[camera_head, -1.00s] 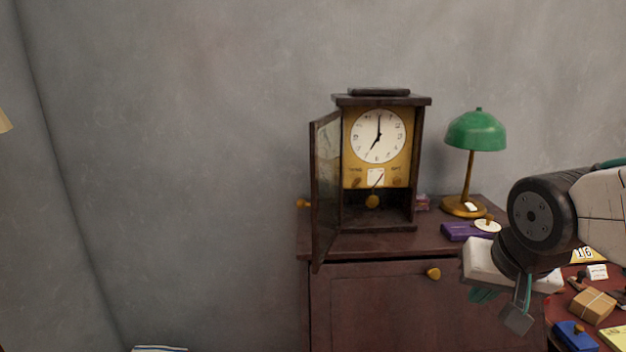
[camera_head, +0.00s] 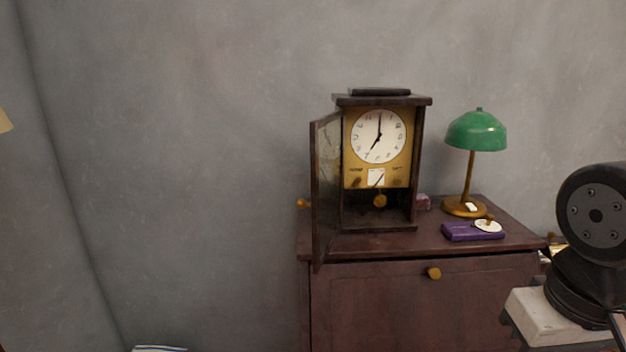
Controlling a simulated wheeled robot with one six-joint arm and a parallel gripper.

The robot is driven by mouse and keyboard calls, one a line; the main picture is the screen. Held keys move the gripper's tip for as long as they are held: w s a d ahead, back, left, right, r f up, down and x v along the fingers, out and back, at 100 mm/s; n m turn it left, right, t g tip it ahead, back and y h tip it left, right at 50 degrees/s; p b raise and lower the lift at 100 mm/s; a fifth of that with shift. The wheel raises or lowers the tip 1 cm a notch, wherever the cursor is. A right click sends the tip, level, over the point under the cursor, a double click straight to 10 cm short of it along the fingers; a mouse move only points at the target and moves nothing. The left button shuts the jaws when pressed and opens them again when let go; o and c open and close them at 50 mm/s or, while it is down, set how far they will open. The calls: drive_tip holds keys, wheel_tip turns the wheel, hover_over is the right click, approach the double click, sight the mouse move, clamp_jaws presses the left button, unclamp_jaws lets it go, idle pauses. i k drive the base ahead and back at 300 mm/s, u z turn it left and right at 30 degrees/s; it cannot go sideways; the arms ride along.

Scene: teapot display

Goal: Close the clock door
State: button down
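The clock (camera_head: 378,160) stands upright on the brown cabinet, with its white dial and yellow face showing. Its glazed, dark-framed clock door (camera_head: 326,190) stands open, swung out at the clock's left side toward me. My arm shows at the lower right, well to the right of the clock and apart from it. The fingers of my gripper are not visible in this frame.
The brown cabinet (camera_head: 370,290) carries a green lamp (camera_head: 476,132) and a purple box (camera_head: 460,232) with a small white dish (camera_head: 488,226), right of the clock. Bare wall and free room lie left of the open door.

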sight(318, 260)
drive_tip(key=u, duration=1.05)
drive_tip(key=i, duration=0.35)
drive_tip(key=z, duration=0.4)
